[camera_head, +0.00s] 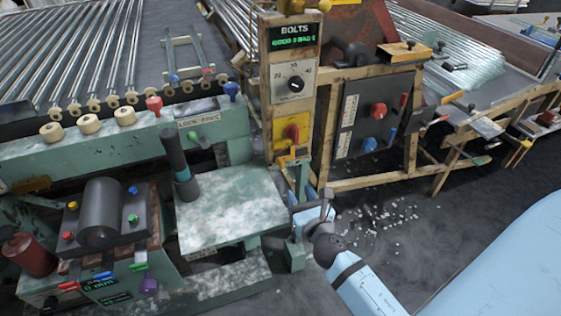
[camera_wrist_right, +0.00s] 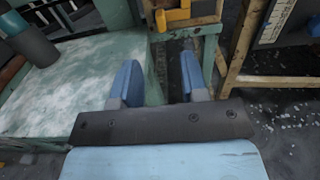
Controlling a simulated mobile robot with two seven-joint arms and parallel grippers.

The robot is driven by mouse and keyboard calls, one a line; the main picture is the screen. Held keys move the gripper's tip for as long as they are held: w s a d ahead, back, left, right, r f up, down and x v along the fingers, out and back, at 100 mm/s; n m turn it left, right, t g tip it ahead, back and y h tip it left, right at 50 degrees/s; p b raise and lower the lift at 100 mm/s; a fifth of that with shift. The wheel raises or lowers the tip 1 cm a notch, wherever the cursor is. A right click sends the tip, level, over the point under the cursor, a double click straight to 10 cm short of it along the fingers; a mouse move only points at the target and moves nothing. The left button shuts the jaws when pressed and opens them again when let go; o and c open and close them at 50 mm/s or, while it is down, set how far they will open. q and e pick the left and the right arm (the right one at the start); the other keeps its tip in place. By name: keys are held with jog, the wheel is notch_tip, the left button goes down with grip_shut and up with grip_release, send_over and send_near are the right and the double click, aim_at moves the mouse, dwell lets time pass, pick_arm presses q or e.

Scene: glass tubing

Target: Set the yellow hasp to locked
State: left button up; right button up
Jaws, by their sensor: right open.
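A yellow-orange piece, which looks like the yellow hasp (camera_head: 292,155), sits low on the wooden post under the BOLTS panel. It also shows at the top of the right wrist view (camera_wrist_right: 174,16), cut by the frame edge. Whether it is locked cannot be made out. My right gripper (camera_head: 313,205) is open and empty, below and slightly right of the hasp in the head view. In the right wrist view its two blue fingers (camera_wrist_right: 158,72) stand apart, with the hasp beyond them and not touching. My left gripper is not in view.
A yellow plate with a red knob (camera_head: 292,133) is just above the hasp. A green machine table (camera_head: 225,210) stands left of my right gripper. A wooden frame (camera_head: 370,183) stands to the right, with glass bits (camera_head: 380,215) on the floor.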

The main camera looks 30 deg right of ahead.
aim_at(283, 164)
jog(key=x, duration=1.2)
jog(key=shift+w, duration=0.4)
jog(key=shift+c, duration=0.2)
grip_shut()
